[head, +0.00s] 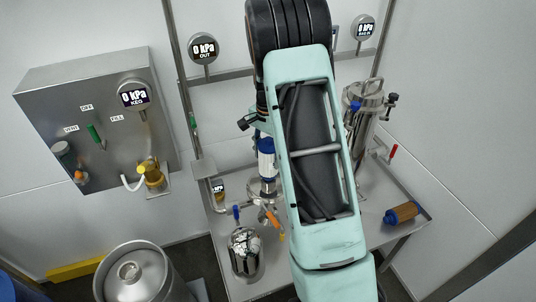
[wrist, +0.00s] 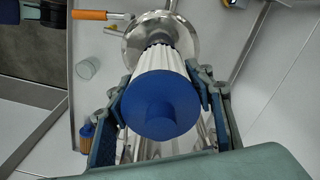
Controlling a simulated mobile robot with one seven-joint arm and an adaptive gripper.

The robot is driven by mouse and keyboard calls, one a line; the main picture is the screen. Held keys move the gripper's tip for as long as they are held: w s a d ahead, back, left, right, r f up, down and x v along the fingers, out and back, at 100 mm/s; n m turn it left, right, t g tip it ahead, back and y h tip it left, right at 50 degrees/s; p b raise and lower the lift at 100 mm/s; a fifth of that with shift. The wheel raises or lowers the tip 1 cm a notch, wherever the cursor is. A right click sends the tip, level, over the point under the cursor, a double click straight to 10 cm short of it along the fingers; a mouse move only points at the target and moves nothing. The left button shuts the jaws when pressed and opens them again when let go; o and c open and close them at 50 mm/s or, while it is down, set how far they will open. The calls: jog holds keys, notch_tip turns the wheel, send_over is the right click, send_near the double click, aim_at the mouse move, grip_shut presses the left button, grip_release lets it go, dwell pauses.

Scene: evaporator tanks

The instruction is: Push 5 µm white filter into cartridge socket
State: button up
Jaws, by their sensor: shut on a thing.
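The white pleated filter with a blue end cap (wrist: 150,102) is between the fingers of my gripper (wrist: 158,100) in the wrist view. My gripper is shut on it. Its far end meets a round steel flange (wrist: 185,42), which appears to be the cartridge socket; I cannot tell how deep it sits, as the filter hides the opening. In the head view the filter (head: 266,160) stands upright above the steel fitting (head: 262,190), left of my arm. My gripper is mostly hidden behind my arm there.
An orange-brown filter with a blue cap (head: 402,213) lies on the steel table (head: 385,238) at right. A steel housing (head: 362,120) stands behind it. A shiny round vessel (head: 245,252) and an orange-handled valve (head: 272,220) are near the socket. A keg (head: 135,275) stands at lower left.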

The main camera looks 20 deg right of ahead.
aim_at(268, 144)
jog(key=shift+f+b, duration=0.7)
jog(key=shift+f, duration=0.5)
jog(key=o, duration=1.4)
jog(key=shift+r+p, duration=2.35)
jog(key=shift+r, duration=1.2)
